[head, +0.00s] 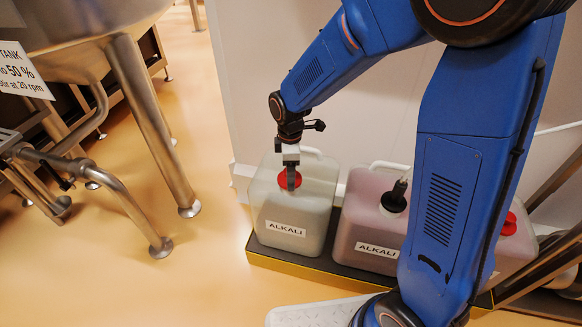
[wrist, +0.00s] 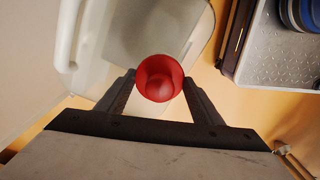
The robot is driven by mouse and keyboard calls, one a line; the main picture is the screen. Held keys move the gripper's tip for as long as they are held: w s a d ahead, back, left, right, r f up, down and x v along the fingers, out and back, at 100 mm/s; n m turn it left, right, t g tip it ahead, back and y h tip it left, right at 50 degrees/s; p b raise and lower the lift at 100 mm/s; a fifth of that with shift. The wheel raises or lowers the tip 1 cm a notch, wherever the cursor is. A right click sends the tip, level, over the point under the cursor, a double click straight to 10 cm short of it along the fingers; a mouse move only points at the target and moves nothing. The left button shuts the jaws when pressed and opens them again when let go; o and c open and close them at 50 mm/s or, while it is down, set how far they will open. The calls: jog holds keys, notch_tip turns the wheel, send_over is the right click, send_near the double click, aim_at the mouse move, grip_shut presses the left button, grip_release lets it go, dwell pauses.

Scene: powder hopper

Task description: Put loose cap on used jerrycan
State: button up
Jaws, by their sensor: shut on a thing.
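My gripper (head: 291,180) is over the left jerrycan and is shut on a red cap (wrist: 160,78). In the wrist view the cap sits between the two fingertips. In the head view the red cap (head: 284,180) shows around the fingers at the top of the left whitish jerrycan (head: 287,215), labelled ALKALI. The wrist view shows part of this can and its handle (wrist: 66,35) below the gripper. The can's neck is hidden, so I cannot tell whether the cap touches it.
A pinkish ALKALI jerrycan (head: 362,215) with a black fitting (head: 394,198) stands to the right. Another red cap (head: 510,224) shows beyond my arm. The cans stand on a dark, yellow-edged tray (head: 300,262). A steel tank leg (head: 155,130) is at left; floor between is clear.

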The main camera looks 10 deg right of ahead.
jog(key=shift+f, duration=0.1)
jog(key=o, duration=1)
